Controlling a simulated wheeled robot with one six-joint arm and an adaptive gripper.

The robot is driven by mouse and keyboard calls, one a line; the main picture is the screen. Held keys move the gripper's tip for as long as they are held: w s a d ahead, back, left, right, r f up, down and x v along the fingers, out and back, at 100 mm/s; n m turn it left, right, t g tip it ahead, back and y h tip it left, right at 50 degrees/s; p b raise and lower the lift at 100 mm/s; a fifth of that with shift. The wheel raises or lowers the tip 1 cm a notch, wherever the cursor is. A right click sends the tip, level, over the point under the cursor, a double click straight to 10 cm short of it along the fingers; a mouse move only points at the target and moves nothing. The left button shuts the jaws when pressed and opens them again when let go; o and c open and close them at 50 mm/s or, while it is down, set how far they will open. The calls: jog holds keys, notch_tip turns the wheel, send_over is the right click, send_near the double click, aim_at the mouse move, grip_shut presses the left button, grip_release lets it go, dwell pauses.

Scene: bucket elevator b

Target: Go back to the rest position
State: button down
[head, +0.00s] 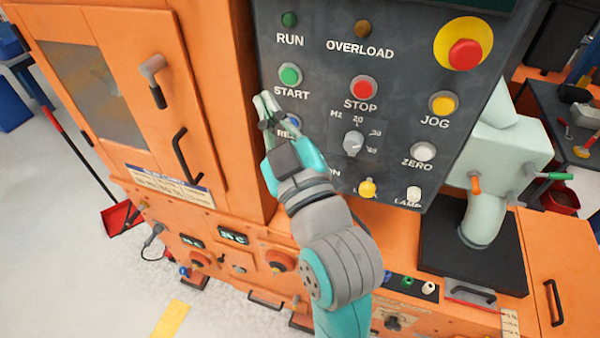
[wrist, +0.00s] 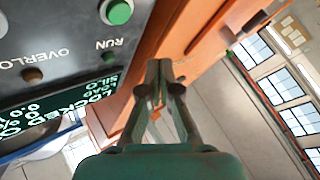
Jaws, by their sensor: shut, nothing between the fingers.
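My gripper (head: 268,106) is shut and empty. In the head view it points up in front of the left edge of the dark control panel (head: 312,72), just below the green START button (head: 290,75). It partly covers a blue button (head: 294,122) and its label. I cannot tell whether the fingers touch the panel.
An orange cabinet door with a grey handle (head: 152,80) and a black handle (head: 180,155) stands left of my gripper. A red STOP button (head: 363,89), a yellow JOG button (head: 442,103) and a dial (head: 353,143) sit to the right. Open floor lies at the lower left.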

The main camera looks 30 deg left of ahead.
dwell(0.5)
jog(key=s+d+f+m+t+h, duration=0.1)
jog(key=d+f+m+t+h, duration=0.65)
jog(key=d+f, duration=1.85)
jog(key=s+d+f+m+g+h, duration=0.3)
jog(key=s+d+f+m+h, duration=0.35)
jog(key=s+d+f, duration=0.35)
jog(key=s+d+m+h, duration=0.1)
jog(key=s+d, duration=0.1)
jog(key=s, duration=0.3)
jog(key=s+d+m+g+h, duration=0.1)
jog(key=s+d, duration=0.2)
jog(key=s, duration=0.3)
jog(key=s+d+h, duration=0.2)
jog(key=s, duration=0.3)
jog(key=shift+s+d+r+m, duration=0.25)
jog(key=shift+s+r+m, duration=0.05)
jog(key=shift+r+m, duration=0.1)
